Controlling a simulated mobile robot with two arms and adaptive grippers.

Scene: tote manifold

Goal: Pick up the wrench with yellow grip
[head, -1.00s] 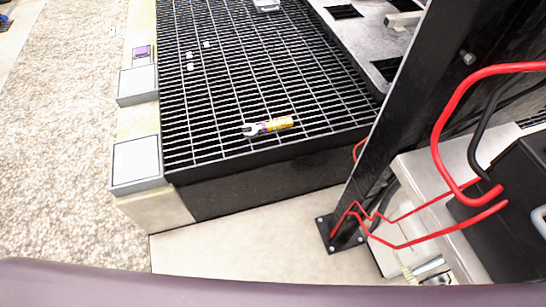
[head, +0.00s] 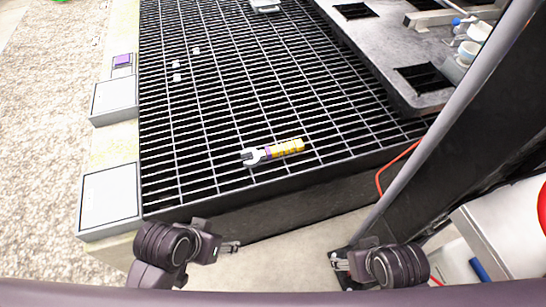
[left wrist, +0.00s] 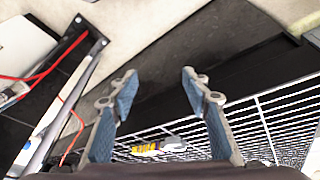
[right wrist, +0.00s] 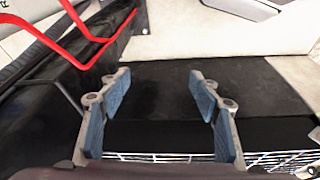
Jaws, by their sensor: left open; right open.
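The wrench with yellow grip (head: 285,148) lies flat on the black metal grating (head: 215,110), near its front edge. Its silver open jaw points left and a purple band sits between jaw and grip. My left gripper (head: 230,247) is open and empty, in front of the grating's front edge and below left of the wrench. My right gripper (head: 338,262) is open and empty, further right, in front of the edge near the post. In the right wrist view (right wrist: 155,95) nothing is between its fingers.
A dark upright post (head: 440,165) stands right of the grating, with a red cable (head: 392,168) beside it. A grey metal table (head: 385,60) overhangs the right side. Small white pieces (head: 176,77) lie on the grating at back left. The grating around the wrench is clear.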

